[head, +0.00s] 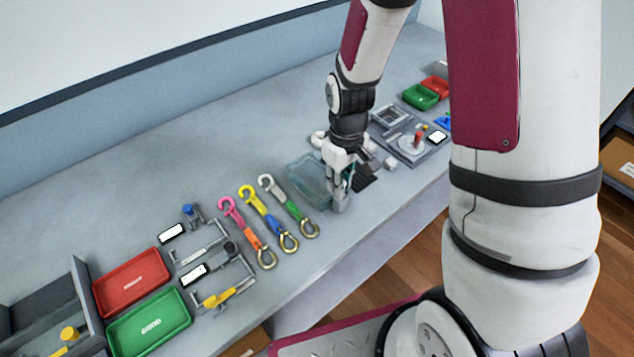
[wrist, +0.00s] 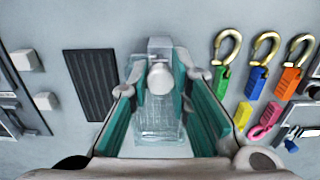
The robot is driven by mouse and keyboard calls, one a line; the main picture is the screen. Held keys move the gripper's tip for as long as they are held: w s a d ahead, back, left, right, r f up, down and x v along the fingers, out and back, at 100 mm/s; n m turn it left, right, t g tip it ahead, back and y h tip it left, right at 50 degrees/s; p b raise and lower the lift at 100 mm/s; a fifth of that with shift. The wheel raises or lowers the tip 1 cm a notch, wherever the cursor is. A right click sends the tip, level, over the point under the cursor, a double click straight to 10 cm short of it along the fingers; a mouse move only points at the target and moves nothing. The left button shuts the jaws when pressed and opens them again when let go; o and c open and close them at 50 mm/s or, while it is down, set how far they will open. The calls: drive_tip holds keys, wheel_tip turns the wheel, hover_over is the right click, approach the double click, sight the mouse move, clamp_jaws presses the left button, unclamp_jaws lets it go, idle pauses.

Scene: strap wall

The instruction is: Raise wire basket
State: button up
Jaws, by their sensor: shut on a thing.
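The wire basket (head: 309,178) is a pale teal, see-through mesh box on the grey worktop, just left of my gripper in the head view. In the wrist view, its clear mesh (wrist: 158,122) lies between my fingers. My gripper (head: 340,187) points down at the basket's right side and is shut on it. In the wrist view, my gripper (wrist: 160,78) has its fingers on both sides of a pale rounded part of the basket. The fingers hide some of the basket, and I cannot tell whether it is clear of the worktop.
Several coloured straps with hooks (head: 268,218) lie left of the basket. A dark ribbed pad (wrist: 91,84) lies on its other side. Red (head: 132,281) and green (head: 149,322) trays stand farther left. A grey fixture board (head: 410,148) lies to the right. The worktop behind the straps is clear.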

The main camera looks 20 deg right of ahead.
drive_tip(key=shift+r+p, duration=0.6)
drive_tip(key=shift+r, duration=0.55)
drive_tip(key=o, duration=0.6)
drive_tip(key=shift+r, duration=0.1)
drive_tip(key=shift+r+p, duration=1.35)
drive_tip(key=shift+r, duration=1.55)
drive_tip(key=shift+r, duration=0.2)
drive_tip(key=c, duration=0.6)
drive_tip(key=shift+r+p, duration=1.2)
drive_tip(key=shift+r, duration=1.6)
drive_tip(key=shift+c, duration=0.4)
